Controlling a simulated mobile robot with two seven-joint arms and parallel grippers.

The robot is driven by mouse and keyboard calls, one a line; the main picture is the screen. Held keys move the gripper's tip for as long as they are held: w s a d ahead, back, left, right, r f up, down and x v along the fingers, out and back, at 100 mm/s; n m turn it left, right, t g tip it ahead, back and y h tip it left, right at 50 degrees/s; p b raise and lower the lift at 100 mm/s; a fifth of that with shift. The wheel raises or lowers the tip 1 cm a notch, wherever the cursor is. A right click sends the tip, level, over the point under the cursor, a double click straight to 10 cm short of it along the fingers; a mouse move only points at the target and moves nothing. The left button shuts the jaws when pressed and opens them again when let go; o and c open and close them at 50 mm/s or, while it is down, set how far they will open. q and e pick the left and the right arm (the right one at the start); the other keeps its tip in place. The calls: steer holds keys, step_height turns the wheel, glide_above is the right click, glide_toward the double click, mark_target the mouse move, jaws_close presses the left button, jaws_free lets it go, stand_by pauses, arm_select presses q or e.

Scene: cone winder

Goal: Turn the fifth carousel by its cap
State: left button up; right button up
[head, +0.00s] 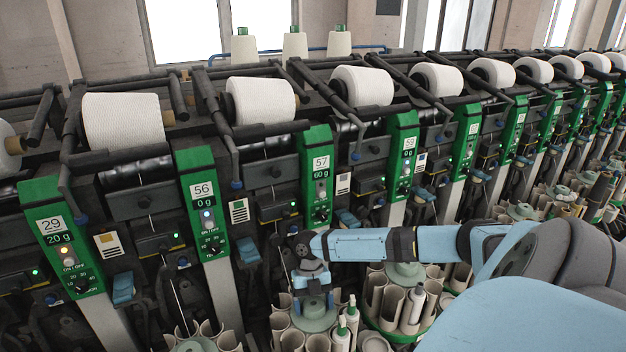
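Round carousels with grey-green caps stand in a row below the winding units, holding upright tubes. My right gripper (312,284) points down directly over the cap (314,317) of the carousel below the unit marked 57. Its fingertips are at the top of this cap; whether they touch or grip it is too small to tell. Another cap (405,275) shows just to the right behind my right arm, and one (194,345) is cut off at the bottom edge. The frame does not show which carousel counts as fifth. My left gripper is not in view.
Green unit panels (203,200) and large white yarn cones (262,100) line the machine behind the carousels. Tubes with green tips (351,312) stand close beside the gripper. Several more carousels (522,211) recede to the right. My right arm covers part of the row.

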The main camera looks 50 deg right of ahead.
steer(key=shift+o, duration=0.5)
steer(key=b+v, duration=0.1)
steer(key=v, duration=1.3)
steer(key=shift+b, duration=0.35)
steer(key=shift+f, duration=0.15)
